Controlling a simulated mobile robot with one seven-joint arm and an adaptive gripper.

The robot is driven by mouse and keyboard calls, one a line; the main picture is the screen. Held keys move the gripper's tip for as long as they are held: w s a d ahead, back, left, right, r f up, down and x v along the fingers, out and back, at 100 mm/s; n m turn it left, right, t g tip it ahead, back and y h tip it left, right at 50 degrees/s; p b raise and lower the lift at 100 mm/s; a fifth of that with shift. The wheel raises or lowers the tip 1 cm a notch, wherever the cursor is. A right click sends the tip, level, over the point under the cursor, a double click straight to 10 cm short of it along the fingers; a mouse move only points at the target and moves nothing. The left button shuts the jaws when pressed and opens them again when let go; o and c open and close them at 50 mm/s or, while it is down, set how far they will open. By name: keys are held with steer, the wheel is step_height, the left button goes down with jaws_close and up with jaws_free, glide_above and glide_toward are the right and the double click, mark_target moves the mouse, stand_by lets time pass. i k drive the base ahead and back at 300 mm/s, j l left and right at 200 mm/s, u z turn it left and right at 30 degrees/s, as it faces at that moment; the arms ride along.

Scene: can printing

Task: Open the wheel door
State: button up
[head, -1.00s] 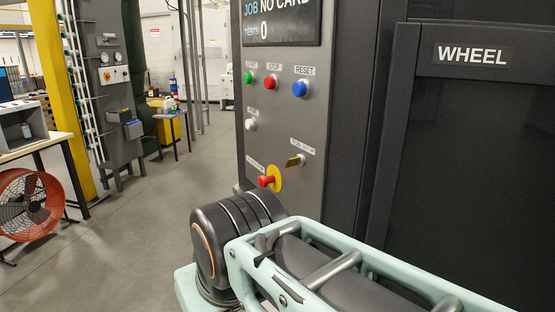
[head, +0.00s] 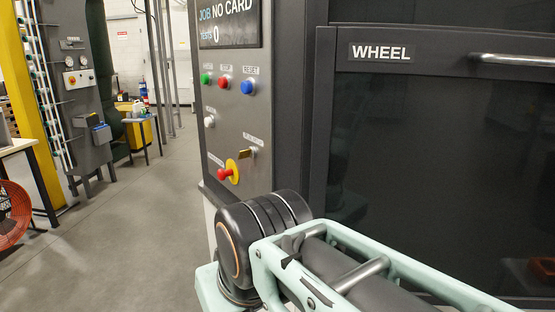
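The wheel door (head: 430,160) is a large dark panel in a dark frame on the right of the head view, with a white "WHEEL" label (head: 381,52) at its upper left. It looks shut. A silver bar handle (head: 515,60) runs along its top at the right and is cut off by the picture edge. My arm crosses the lower middle, in front of the door's lower left part. My gripper is out of the picture, so its state does not show.
Left of the door is a grey control panel (head: 228,120) with coloured buttons, a red emergency knob (head: 225,175) and a screen (head: 229,22). A red fan (head: 12,215) stands at the far left by a table (head: 20,146). The grey floor (head: 130,225) between is clear.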

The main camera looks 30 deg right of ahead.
mark_target(436, 147)
steer(key=z, duration=2.35)
